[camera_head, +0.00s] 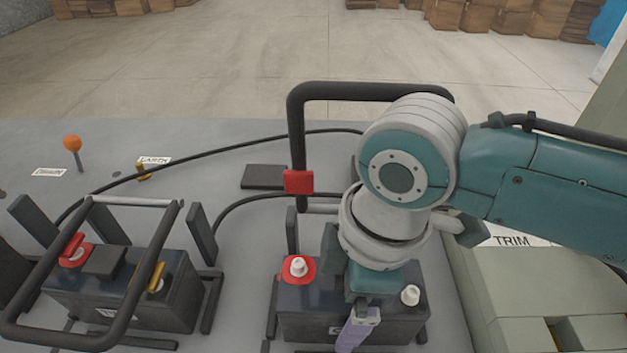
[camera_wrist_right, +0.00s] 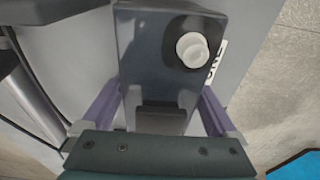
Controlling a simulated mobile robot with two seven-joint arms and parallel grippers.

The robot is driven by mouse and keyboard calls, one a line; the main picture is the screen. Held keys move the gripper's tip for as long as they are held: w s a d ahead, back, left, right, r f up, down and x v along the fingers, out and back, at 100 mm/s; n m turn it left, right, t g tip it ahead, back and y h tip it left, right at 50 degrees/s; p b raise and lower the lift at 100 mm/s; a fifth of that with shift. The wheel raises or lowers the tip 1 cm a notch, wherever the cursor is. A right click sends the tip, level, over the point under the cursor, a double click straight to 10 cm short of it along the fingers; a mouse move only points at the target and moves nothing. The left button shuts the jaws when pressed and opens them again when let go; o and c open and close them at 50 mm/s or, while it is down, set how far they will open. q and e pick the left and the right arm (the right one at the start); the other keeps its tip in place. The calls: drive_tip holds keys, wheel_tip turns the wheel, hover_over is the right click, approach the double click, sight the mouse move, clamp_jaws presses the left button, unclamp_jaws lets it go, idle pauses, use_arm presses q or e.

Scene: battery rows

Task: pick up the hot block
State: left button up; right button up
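A dark battery (camera_head: 310,318) stands at the right, with a white post in a red ring (camera_head: 298,268) and a bare white post (camera_head: 410,295). No label I can read marks it as the hot block. My right gripper (camera_head: 358,330) points down over its middle; in the head view the wrist hides part of its top. In the right wrist view my purple fingers (camera_wrist_right: 158,112) stand wide apart, on either side of a dark raised part (camera_wrist_right: 160,120) of the battery (camera_wrist_right: 145,50). Contact is not clear. My left gripper is not in view.
A second battery (camera_head: 140,305) with red and yellow terminal clamps sits at left under a black frame (camera_head: 150,270). A raised black frame (camera_head: 297,130) with a red block (camera_head: 298,182) stands behind the right battery. Cables, an orange-knobbed lever (camera_head: 73,144) and a TRIM label (camera_head: 512,241) are nearby.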

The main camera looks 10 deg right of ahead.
clamp_jaws()
drive_tip(key=shift+r, duration=0.1)
idle(0.7)
